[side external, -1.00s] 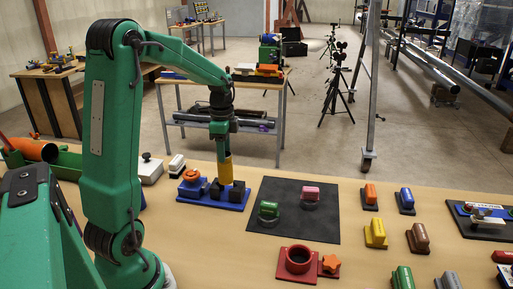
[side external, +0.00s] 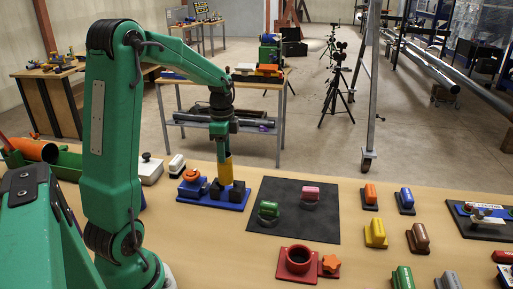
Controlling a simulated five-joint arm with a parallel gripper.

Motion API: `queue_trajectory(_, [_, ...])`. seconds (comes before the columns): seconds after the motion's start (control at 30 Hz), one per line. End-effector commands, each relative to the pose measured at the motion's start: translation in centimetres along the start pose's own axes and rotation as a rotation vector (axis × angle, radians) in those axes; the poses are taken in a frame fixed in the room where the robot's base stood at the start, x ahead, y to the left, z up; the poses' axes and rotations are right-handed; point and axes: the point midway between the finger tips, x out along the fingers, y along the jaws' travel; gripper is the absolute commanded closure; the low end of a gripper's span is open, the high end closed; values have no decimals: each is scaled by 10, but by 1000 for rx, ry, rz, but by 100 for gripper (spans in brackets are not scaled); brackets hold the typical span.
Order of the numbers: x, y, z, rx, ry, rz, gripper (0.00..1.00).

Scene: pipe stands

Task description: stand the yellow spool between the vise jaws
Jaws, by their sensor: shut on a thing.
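The yellow spool (side external: 225,173) is upright in my gripper (side external: 223,158), which is shut on its upper part. The vise is a blue base (side external: 228,201) with dark jaws (side external: 237,190) and an orange knob (side external: 191,175) at its left end. The spool's lower end is down at the jaws, in line with the gap between them. The jaws partly hide its bottom, so I cannot tell whether it touches the base.
A red plate with a ring (side external: 298,259) is in front. Several coloured blocks stand further right. A white box (side external: 150,170) is to the left.

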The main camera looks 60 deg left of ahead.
Motion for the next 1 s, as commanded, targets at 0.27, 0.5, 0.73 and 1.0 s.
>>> queue_trajectory(0.27, [4, 0, 0, 0, 0, -1, 89])
queue_trajectory(0.5, [8, 0, 0, 0, 0, -1, 89])
queue_trajectory(0.73, [12, 0, 0, 0, 0, 0, 89])
queue_trajectory(1.0, [16, 0, 0, 0, 0, -1, 89])
